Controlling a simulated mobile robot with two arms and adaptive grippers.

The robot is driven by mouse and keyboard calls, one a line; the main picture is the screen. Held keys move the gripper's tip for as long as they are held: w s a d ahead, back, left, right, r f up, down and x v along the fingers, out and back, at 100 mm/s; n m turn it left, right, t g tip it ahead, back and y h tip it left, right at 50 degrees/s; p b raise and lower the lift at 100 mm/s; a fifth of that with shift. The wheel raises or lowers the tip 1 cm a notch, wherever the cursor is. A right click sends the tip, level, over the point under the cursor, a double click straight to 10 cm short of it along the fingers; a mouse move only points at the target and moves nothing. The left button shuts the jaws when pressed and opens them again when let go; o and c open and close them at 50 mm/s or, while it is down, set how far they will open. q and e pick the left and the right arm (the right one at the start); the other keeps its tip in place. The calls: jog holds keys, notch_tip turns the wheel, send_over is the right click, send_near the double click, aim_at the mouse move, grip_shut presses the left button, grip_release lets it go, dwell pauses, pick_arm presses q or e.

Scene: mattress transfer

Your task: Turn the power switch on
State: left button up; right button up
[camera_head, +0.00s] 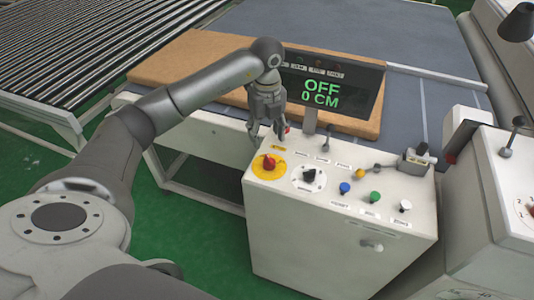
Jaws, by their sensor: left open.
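The white control box (300,215) stands in the middle of the head view. Its sloped top carries a red knob on a yellow disc (268,163) and, right of it, a black rotary knob on a white round plate (310,174). I cannot read which control is labelled as the power switch. The display (340,83) behind the panel reads "OFF" and "0 CM" in green. My left gripper (268,134) is open and points down over the box's back left corner, just behind the red knob. It partly hides the panel's back left edge. My right gripper is not in view.
Blue (345,188), green (375,197) and white (405,206) buttons sit right of the black knob, with small levers behind. A brown mattress (190,62) lies on the table behind. Another machine (500,190) stands close on the right. Green floor shows at left.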

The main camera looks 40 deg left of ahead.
aim_at(267, 155)
pick_arm(q)
notch_tip(267, 155, down, 9)
jog(key=shift+r+p, duration=0.1)
jog(key=shift+p, duration=0.9)
jog(key=c, duration=1)
jog(key=shift+o, duration=0.2)
